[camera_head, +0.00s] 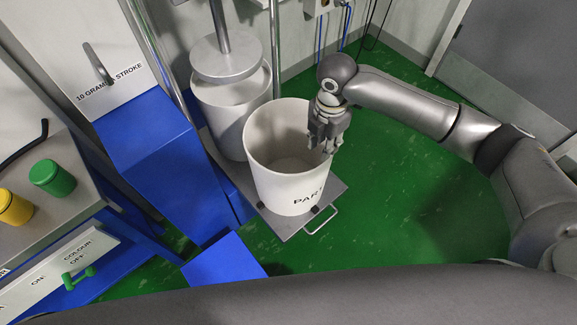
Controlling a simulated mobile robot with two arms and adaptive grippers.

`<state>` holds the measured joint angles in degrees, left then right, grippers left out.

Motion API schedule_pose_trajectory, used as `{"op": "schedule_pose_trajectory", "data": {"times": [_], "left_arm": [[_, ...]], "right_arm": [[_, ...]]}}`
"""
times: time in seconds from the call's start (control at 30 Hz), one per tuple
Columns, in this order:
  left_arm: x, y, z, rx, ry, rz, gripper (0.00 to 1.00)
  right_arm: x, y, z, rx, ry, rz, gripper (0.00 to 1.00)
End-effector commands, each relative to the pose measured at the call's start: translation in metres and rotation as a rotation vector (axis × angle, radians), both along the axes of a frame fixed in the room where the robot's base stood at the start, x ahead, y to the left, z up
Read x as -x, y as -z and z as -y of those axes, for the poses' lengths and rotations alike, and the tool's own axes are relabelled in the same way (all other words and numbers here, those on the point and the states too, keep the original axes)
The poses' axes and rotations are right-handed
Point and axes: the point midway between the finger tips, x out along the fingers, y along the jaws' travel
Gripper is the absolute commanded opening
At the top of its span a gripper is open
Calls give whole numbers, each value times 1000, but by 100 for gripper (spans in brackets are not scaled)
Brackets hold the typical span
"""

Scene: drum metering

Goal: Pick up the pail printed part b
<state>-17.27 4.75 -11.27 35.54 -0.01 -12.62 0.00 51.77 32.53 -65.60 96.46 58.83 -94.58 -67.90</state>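A white open pail (280,178) with the letters "PAR" showing on its front stands on a grey metal plate; the rest of the print is turned out of sight, so I cannot read which part it is. It looks empty inside. My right gripper (327,145) points down at the pail's right rim. Its fingers overlap the rim in the picture, but I cannot tell whether they touch it or how far apart they are. My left gripper is out of view.
A second white drum (231,108) stands behind left under a round grey disc (225,57) on a rod. A metal plate (284,224) with a wire handle (322,221) carries the pail. Blue machine housings stand at left. Green floor (400,190) is open at right.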

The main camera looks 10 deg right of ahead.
Motion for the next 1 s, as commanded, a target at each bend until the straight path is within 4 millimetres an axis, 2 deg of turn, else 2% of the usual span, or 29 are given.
{"op": "schedule_pose_trajectory", "data": {"times": [0.2, 0.47, 0.7, 0.83, 1.0], "left_arm": [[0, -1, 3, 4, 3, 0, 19], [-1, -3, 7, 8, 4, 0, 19], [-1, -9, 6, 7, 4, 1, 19], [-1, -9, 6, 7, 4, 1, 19], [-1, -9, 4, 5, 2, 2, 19]], "right_arm": [[1, 35, 0, 2, 0, -5, 29], [2, 57, 0, 0, 1, -2, 29], [4, 92, 0, 1, 1, -3, 29], [4, 102, 0, 1, 0, 0, 29], [4, 104, 0, 1, 0, 1, 29]]}}
